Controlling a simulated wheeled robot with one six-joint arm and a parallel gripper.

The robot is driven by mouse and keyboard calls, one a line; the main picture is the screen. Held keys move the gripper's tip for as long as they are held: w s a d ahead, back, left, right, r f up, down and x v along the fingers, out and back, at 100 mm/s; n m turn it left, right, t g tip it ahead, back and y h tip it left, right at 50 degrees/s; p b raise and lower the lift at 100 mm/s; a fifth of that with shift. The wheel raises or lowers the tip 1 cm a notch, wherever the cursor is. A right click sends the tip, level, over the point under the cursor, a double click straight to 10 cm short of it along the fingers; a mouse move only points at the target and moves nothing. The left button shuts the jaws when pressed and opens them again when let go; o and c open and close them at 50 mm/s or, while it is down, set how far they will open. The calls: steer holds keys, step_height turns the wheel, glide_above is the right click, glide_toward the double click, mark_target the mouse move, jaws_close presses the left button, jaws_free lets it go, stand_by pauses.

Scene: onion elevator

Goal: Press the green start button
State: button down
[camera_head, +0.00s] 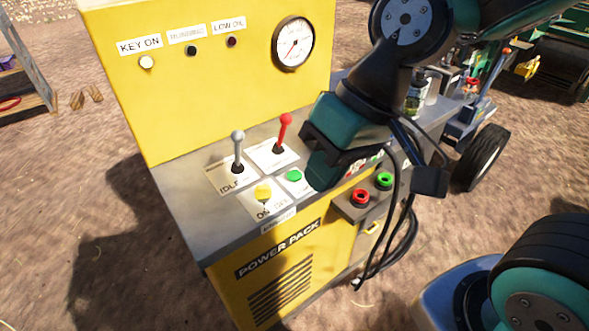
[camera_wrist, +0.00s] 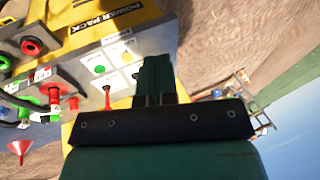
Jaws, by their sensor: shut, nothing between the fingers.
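The green button (camera_head: 294,175) sits on a white label plate on the grey top of the yellow power pack (camera_head: 215,85). The plate's wording is too small to read. In the wrist view the green button (camera_wrist: 99,69) is left of my fingers. My gripper (camera_head: 318,182) is just right of the button in the head view, fingers pointing down towards the panel. The wrist view shows its fingers (camera_wrist: 157,60) together and empty. I see a gap between fingers and button in both views; the fingertips' height above the panel is unclear.
A yellow knob (camera_head: 263,192) is beside the green button. A grey-knobbed lever (camera_head: 238,137) and red-knobbed lever (camera_head: 286,120) stand behind. Red (camera_head: 361,197) and green (camera_head: 384,181) ports are at the right. A gauge (camera_head: 293,43) and indicator lamps are on the upright panel.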

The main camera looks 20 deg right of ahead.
steer(key=w+m+t+p, duration=0.2)
steer(key=w+m+p, duration=0.1)
steer(key=w+m, duration=0.55)
steer(key=m+t+p, duration=0.5)
steer(key=m+p, duration=0.2)
steer(key=m, duration=1)
glide_above(294, 175)
step_height(294, 175, down, 13)
steer(key=shift+b, duration=0.35)
step_height(294, 175, down, 9)
steer(key=b, duration=0.7)
steer(key=shift+r, duration=0.1)
steer(key=shift+f, duration=0.4)
